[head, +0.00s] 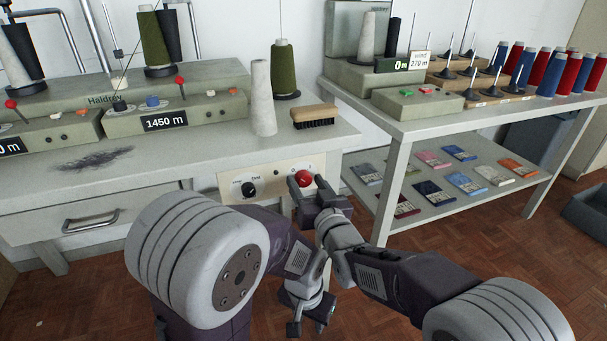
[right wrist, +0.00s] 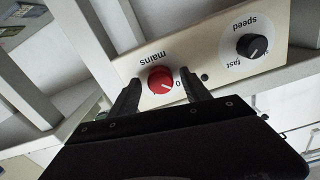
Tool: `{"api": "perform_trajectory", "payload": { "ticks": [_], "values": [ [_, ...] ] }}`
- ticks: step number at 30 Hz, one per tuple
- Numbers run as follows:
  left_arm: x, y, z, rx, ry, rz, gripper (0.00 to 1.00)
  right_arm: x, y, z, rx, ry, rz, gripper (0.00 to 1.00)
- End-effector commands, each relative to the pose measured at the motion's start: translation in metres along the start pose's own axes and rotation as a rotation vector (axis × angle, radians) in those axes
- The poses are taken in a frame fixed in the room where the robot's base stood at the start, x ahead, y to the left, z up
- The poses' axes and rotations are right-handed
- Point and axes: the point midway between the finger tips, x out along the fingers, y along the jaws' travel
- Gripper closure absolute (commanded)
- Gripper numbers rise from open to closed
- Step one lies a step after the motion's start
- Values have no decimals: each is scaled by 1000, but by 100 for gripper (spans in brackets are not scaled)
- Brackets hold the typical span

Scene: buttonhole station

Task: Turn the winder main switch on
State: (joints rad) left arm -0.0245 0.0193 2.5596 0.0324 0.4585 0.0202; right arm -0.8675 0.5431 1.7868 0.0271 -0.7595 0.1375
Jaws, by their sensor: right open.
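The mains switch is a red round knob (head: 304,178) on a cream panel (head: 225,183) at the front of the winder table. In the right wrist view the red knob (right wrist: 160,78) sits under the word "mains", with a "0" beside it. A small pale mark shows on the knob; its exact setting is hard to read. My right gripper (head: 313,186) is open, its fingers on either side of the knob. In the right wrist view a gap shows between fingers and knob. My left gripper (head: 308,312) hangs low, away from the panel; its jaw opening is unclear.
A black speed knob (head: 249,189) is left of the mains knob on the same panel. Thread cones (head: 262,98) and a brush (head: 315,116) stand on the table above. A side table (head: 400,200) with a lower shelf of coloured packets stands at the right.

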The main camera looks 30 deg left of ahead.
Motion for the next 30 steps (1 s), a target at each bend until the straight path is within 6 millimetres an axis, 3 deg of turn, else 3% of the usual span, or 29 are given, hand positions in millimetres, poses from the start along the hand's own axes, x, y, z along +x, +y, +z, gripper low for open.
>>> {"api": "perform_trajectory", "payload": {
  "ticks": [5,12,22,30],
  "values": [
    [0,0,0,0,-1,0,64,0,0,0,0,0,0,44],
    [0,0,0,0,-1,0,64,0,0,0,0,0,0,100],
    [-1,0,0,0,0,0,64,0,0,0,49,-1,0,100],
    [-3,0,0,0,0,0,64,0,0,0,237,-4,1,100]
  ]
}}
